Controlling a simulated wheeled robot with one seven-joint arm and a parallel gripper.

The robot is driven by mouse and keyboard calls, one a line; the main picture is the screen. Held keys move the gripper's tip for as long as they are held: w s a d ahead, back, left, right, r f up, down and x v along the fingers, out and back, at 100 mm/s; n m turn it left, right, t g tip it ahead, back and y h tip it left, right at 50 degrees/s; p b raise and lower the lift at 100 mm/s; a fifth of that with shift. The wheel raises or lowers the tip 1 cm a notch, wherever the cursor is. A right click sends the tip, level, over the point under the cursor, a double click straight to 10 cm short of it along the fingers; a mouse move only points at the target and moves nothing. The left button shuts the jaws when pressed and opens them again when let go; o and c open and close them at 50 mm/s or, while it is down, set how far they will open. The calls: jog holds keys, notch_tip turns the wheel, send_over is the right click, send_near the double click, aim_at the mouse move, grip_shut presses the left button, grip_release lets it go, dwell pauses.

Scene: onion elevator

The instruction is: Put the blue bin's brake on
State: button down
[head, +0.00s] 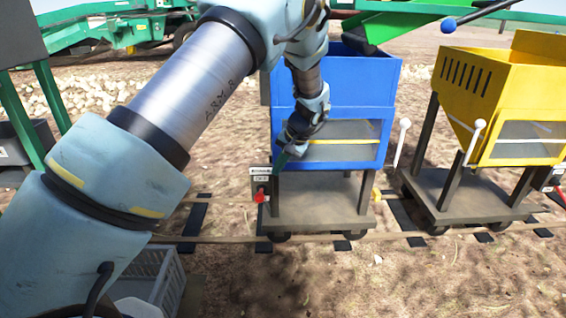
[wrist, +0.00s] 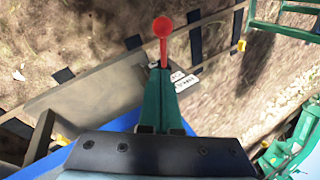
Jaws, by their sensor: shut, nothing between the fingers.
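The blue bin (head: 332,80) stands upright on a grey wheeled cart (head: 320,212) on the rails. A red-knobbed lever (head: 260,195) sits on a small labelled box (head: 257,178) at the cart's left front corner. My gripper (head: 281,160) is in front of the bin's lower left, just above and right of that lever. In the wrist view my green fingers (wrist: 160,72) are shut and empty. The red lever (wrist: 163,30) shows just past their tips, its stem lining up with them. Whether they touch is unclear. Small label plates (wrist: 182,82) show beside the tips.
A white-knobbed lever (head: 402,140) stands right of the blue bin. A yellow bin (head: 510,85) on its own cart stands further right. A grey crate (head: 160,280) is at lower left. The rails (head: 330,238) cross the ground; bare dirt lies in front.

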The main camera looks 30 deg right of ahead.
jog(key=a+f+b, duration=0.1)
jog(key=a+f, duration=0.2)
jog(key=f, duration=0.2)
jog(key=shift+a+f, duration=0.2)
jog(key=shift+a, duration=0.15)
jog(key=shift+f+b, duration=0.15)
jog(key=shift+b, duration=0.25)
